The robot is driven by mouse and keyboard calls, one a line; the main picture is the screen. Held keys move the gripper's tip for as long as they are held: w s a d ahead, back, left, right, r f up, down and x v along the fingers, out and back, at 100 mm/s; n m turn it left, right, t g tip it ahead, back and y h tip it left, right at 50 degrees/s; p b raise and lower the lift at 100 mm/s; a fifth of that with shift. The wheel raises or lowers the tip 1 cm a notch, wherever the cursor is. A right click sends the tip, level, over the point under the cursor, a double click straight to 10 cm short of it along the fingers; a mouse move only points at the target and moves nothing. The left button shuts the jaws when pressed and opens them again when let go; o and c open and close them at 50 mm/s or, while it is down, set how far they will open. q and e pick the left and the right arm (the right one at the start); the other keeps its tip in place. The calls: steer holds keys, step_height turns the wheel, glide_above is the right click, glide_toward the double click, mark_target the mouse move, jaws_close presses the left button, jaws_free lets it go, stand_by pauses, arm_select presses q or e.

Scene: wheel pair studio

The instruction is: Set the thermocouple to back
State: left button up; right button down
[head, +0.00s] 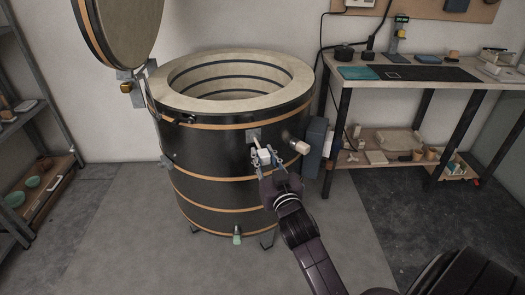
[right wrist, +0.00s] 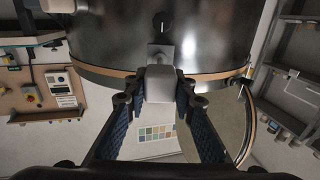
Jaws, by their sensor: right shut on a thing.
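The kiln (head: 222,165) is a large dark drum with orange bands, and its lid (head: 125,25) is raised at the left. A pale block (head: 264,154), which looks like the thermocouple head, sits at the kiln's front wall just below a small metal plate (head: 253,134). My right gripper (head: 268,160) is shut on this block. In the right wrist view the block (right wrist: 160,88) is between the two fingers, against the kiln wall. How far the block's stem goes into the wall is hidden. My left gripper is not in view.
A pale plug (head: 299,146) sticks out of the kiln wall right of my gripper, near a grey control box (head: 316,146). A workbench (head: 430,74) stands at the right and a shelf rack (head: 35,120) at the left. The floor in front is clear.

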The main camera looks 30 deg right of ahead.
steer(key=c, duration=1.6)
jaws_free()
steer(key=v, duration=1.2)
